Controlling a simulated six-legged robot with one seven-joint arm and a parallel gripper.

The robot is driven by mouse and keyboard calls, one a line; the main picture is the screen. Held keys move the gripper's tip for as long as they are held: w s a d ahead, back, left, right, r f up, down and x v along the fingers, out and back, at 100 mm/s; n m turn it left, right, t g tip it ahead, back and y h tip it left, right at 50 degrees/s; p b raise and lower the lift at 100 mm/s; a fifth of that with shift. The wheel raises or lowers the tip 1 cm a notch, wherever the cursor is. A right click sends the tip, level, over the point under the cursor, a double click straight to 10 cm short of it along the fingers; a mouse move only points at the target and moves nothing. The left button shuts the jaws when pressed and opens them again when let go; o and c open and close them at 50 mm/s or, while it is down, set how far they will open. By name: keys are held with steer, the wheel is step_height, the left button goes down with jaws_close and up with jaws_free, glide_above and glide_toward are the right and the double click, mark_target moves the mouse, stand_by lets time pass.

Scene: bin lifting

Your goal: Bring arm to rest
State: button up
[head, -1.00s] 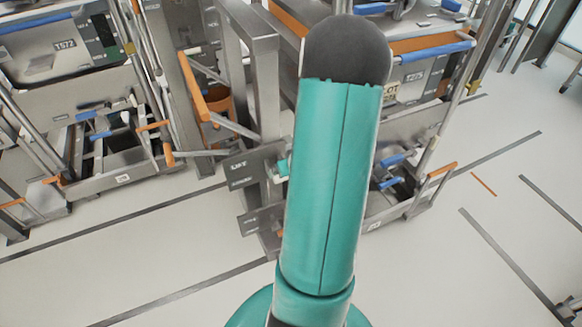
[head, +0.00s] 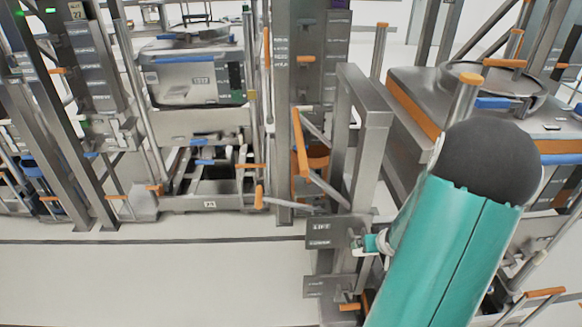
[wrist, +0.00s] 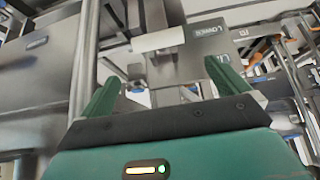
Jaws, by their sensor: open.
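My gripper (wrist: 160,95) shows in the wrist view with its two green fingers spread apart. It is open, and nothing is between the fingers. Beyond it are grey metal panels, one marked "LOWER" (wrist: 203,45). In the head view my green arm with a dark rounded joint fills the lower right. A bit of teal shows at the left edge of the arm, beside the plate marked "LIFT" (head: 335,231); whether it touches the plate I cannot tell. The fingers cannot be made out in the head view.
A grey bin (head: 190,78) sits in a metal rack at the left. A metal post frame (head: 362,130) stands just left of my arm. A larger bin with an orange edge (head: 412,108) is at the right. Pale floor (head: 140,285) is clear at lower left.

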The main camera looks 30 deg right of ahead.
steer(key=w+a+r+n+g+h, duration=0.15)
steer(key=w+a+r, duration=0.4)
steer(key=r, duration=0.55)
steer(key=a+r+n, duration=0.1)
steer(key=a+r, duration=0.5)
steer(key=a, duration=0.4)
steer(key=a+r+n+t+y, duration=0.1)
steer(key=a+r, duration=0.6)
steer(key=a, duration=0.3)
steer(key=shift+s+a, duration=0.3)
steer(key=shift+s, duration=0.15)
steer(key=s+a+r+n+y, duration=0.1)
steer(key=s+a, duration=0.1)
steer(key=a, duration=0.2)
steer(key=s+a+r+y, duration=0.1)
steer(key=s+a, duration=0.2)
steer(key=a, duration=0.1)
steer(key=s+a+r+n+y, duration=0.1)
steer(key=s+a+r+y, duration=0.1)
steer(key=a, duration=0.3)
steer(key=shift+s+n, duration=0.15)
steer(key=shift+n, duration=0.2)
steer(key=shift+c, duration=0.2)
